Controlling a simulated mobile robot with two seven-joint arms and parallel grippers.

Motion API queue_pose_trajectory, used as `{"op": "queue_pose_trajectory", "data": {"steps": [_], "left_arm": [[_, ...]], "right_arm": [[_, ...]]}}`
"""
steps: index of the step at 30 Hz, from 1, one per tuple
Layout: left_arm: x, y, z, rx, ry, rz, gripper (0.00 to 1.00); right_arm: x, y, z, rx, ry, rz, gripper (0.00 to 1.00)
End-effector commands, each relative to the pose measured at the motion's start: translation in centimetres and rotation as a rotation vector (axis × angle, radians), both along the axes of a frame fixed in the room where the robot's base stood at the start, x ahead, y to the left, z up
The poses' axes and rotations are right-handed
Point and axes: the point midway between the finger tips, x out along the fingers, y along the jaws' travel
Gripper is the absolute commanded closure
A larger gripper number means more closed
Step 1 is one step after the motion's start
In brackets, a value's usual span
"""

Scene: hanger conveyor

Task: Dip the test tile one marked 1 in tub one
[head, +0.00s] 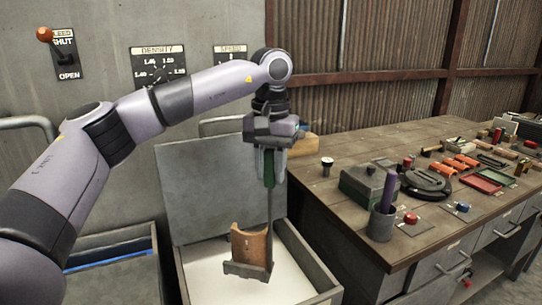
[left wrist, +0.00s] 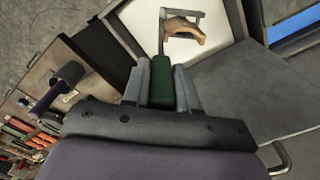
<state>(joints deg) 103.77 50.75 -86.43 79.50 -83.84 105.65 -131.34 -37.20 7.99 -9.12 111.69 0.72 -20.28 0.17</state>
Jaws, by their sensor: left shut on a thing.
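My left gripper (head: 270,165) points down and is shut on the green handle (head: 269,170) of a dipping tool. The handle also shows between the fingers in the left wrist view (left wrist: 161,86). A thin grey rod runs down to a grey holder (head: 247,271). The tan curved test tile (head: 249,248) stands upright in the holder; it also shows in the left wrist view (left wrist: 184,28). Its mark is too small to read surely. The tile hangs over an open grey tub (head: 312,268) with pale liquid; I cannot tell whether the holder touches the liquid. My right gripper is not in view.
The tub's raised lid (head: 205,195) stands behind it. Another tub (head: 110,245) with a blue inner edge is at the left. A wooden bench (head: 345,213) with a cup (head: 381,222), trays and tools stands close on the right. Wall gauges and a lever are behind.

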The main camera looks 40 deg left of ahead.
Motion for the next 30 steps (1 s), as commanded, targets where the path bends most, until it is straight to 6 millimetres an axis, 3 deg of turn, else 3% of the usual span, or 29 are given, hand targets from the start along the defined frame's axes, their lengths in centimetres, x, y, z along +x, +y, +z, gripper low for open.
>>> {"op": "queue_pose_trajectory", "data": {"steps": [30], "left_arm": [[0.0, 0.0, -9.3, 0.0, -0.003, -0.001, 1.0]], "right_arm": [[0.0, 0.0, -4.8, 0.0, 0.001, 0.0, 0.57]]}}
